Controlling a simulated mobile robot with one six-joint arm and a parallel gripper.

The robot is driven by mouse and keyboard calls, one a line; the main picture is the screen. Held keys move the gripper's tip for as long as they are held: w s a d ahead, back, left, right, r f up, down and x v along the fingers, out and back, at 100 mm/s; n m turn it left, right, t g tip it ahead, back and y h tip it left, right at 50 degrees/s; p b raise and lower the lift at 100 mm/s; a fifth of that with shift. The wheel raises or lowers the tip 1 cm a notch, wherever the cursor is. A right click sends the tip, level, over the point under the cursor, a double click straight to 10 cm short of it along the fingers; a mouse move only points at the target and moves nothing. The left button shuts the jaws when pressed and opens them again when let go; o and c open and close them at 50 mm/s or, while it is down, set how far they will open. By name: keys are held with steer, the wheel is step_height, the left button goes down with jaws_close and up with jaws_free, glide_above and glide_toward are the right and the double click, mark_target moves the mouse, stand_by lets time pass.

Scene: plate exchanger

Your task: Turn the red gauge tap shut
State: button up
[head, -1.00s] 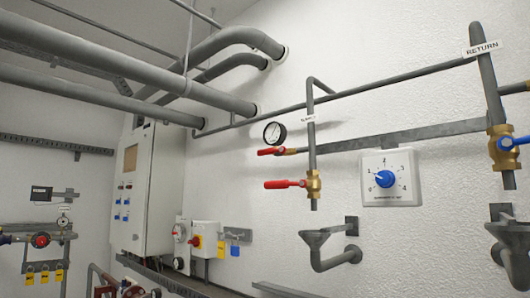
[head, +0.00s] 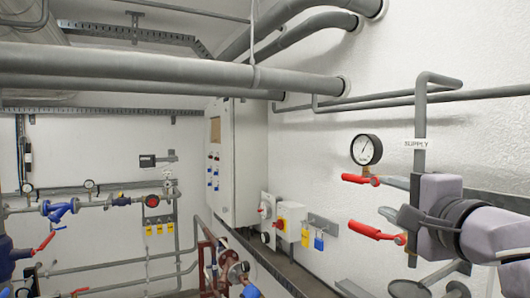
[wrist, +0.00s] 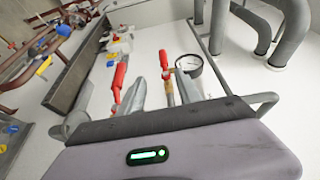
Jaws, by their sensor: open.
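The gauge tap has a small red handle (head: 357,179) pointing left, just below the round white pressure gauge (head: 366,149) on the wall. A larger red lever (head: 374,231) also points left, lower on the supply pipe. My gripper (head: 388,213) is at the right of the head view, in front of the pipe, hiding the larger lever's valve body. In the wrist view my gripper (wrist: 162,80) is open, its fingers apart and empty. The gauge tap handle (wrist: 164,62) shows between and beyond the fingertips, beside the gauge (wrist: 190,65). The larger lever (wrist: 118,80) is beyond the left finger.
The supply pipe (head: 420,120) runs down behind my arm. A drain funnel (head: 408,288) is below it. Left stand a control cabinet (head: 237,160), switch boxes (head: 291,220) and padlocks. Large pipes (head: 160,70) cross overhead. The wall around the gauge is mostly clear.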

mark_target(355, 180)
steer(key=w+p, duration=0.2)
steer(key=w, duration=1.5)
steer(key=shift+r, duration=0.2)
steer(key=shift+c, duration=0.7)
jaws_close()
